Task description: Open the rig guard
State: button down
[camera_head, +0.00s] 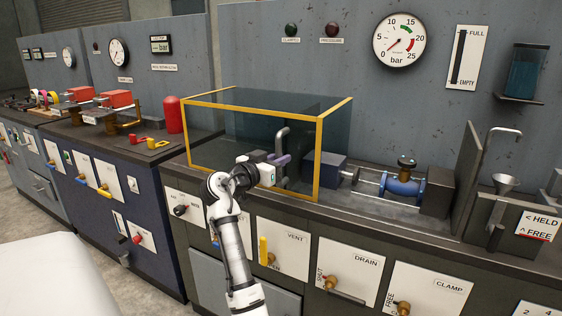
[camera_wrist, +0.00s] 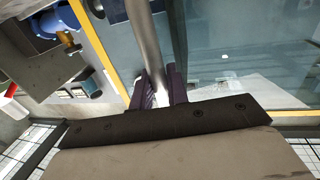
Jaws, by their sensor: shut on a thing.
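The rig guard (camera_head: 319,160) is a see-through box with a yellow frame. It sits down over the rig on the bench top. Its grey bent handle (camera_head: 284,131) stands at the front face, and it also shows as a grey tube in the wrist view (camera_wrist: 146,42). My gripper (camera_head: 280,161) is at the lower part of this handle. In the wrist view its purple fingers (camera_wrist: 160,88) lie on both sides of the tube, shut on it. The exact contact is partly hidden by the gripper body.
Right of the guard stand a dark blue block (camera_head: 326,170) and a blue valve body (camera_head: 403,187). A red cylinder (camera_head: 173,115) stands close to the guard's left side. Knobs and a yellow lever (camera_head: 263,250) stick out from the bench front below. A funnel (camera_head: 505,183) is far right.

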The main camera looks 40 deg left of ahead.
jog(key=c, duration=1.4)
grip_release()
jog(key=shift+c, duration=0.2)
jog(key=s+d+b, duration=0.1)
jog(key=s+b, duration=0.1)
jog(key=s, duration=1.1)
jog(key=shift+s, duration=0.35)
jog(key=shift+d, duration=0.1)
